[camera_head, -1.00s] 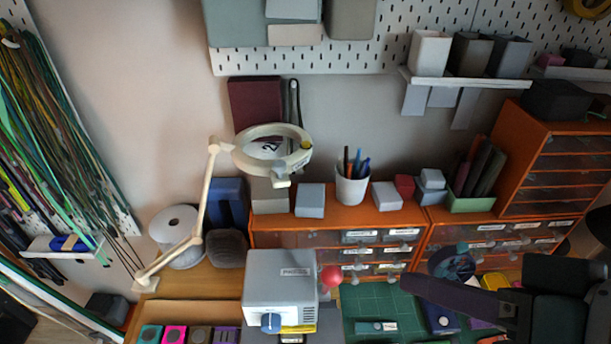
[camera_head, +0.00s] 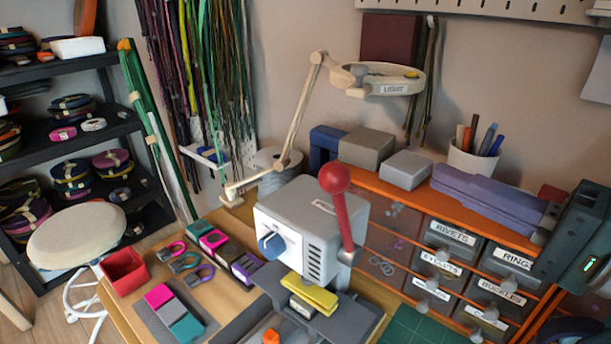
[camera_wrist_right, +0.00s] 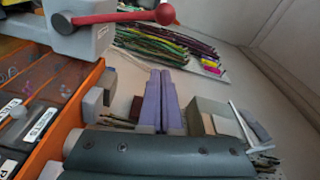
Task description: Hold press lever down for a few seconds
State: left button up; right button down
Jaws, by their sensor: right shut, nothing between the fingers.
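The press (camera_head: 312,225) is a pale grey box with a blue knob (camera_head: 271,244) on its front. Its red lever (camera_head: 345,222) stands nearly upright on the right side, topped by a red ball (camera_head: 334,178). The lever (camera_wrist_right: 112,17) and ball (camera_wrist_right: 165,14) also show at the top of the right wrist view. My right gripper (camera_head: 437,176), with long purple fingers, is shut and empty, to the right of the lever and apart from it. In the wrist view its fingers (camera_wrist_right: 160,75) lie together. My left gripper is out of view.
A lamp with a ring head (camera_head: 385,80) stands behind the press. A yellow piece (camera_head: 310,293) lies at the press front. A red bin (camera_head: 124,270) and small tools are at the left.

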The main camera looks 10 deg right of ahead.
jog(key=shift+w+d, duration=0.1)
dwell(0.3)
jog(key=shift+w, duration=0.15)
jog(key=p, duration=0.2)
send_over(342, 219)
jog(key=d, duration=0.2)
jog(key=shift+s+a+f, duration=0.1)
jog(key=shift+s+f, duration=0.2)
jog(key=shift+s+a, duration=0.15)
